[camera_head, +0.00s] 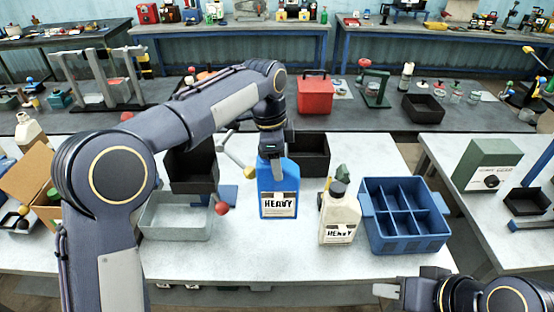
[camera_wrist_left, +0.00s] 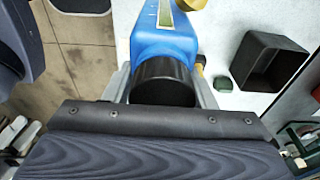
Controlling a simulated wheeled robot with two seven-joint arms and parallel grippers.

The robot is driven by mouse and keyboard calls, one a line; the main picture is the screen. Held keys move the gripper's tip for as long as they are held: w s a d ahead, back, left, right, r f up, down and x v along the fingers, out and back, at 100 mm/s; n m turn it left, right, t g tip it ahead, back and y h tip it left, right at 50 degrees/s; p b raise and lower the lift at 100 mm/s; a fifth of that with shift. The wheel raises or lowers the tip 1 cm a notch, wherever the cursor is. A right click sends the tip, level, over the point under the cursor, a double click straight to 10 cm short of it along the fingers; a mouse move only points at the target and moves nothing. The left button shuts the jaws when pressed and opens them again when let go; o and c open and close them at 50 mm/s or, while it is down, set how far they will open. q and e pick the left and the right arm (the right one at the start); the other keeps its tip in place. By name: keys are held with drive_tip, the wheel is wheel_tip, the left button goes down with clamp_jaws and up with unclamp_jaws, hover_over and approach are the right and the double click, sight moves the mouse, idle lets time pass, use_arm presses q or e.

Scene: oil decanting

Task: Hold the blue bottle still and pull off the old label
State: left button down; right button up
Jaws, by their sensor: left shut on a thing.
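The blue bottle (camera_head: 278,178) stands upright on the white table in the middle of the head view. Its white label (camera_head: 278,205) reads HEAVY and lies on the front face. My left gripper (camera_head: 271,150) comes down from above and is shut on the bottle's top. In the left wrist view its fingers (camera_wrist_left: 165,90) flank the black cap (camera_wrist_left: 164,82), with the blue body (camera_wrist_left: 165,42) beyond. My right gripper (camera_head: 386,290) is low at the right, away from the bottle; its finger opening is unclear.
A cream bottle (camera_head: 341,213) labelled HEAVY and a blue divided crate (camera_head: 405,238) stand to the right. A grey tray (camera_head: 175,218) lies left, a black bin (camera_head: 312,155) behind. The table front before the blue bottle is clear.

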sight(275, 185)
use_arm(q)
drive_tip(key=shift+w+a+p, duration=0.3)
drive_tip(key=shift+w+p, duration=0.1)
drive_tip(key=shift+w, duration=0.3)
drive_tip(key=shift+f+b, duration=2.85)
drive_tip(key=shift+f, duration=2.05)
drive_tip(key=shift+s+f+b, duration=0.1)
drive_tip(key=shift+f+b, duration=0.75)
drive_tip(key=shift+f, duration=0.75)
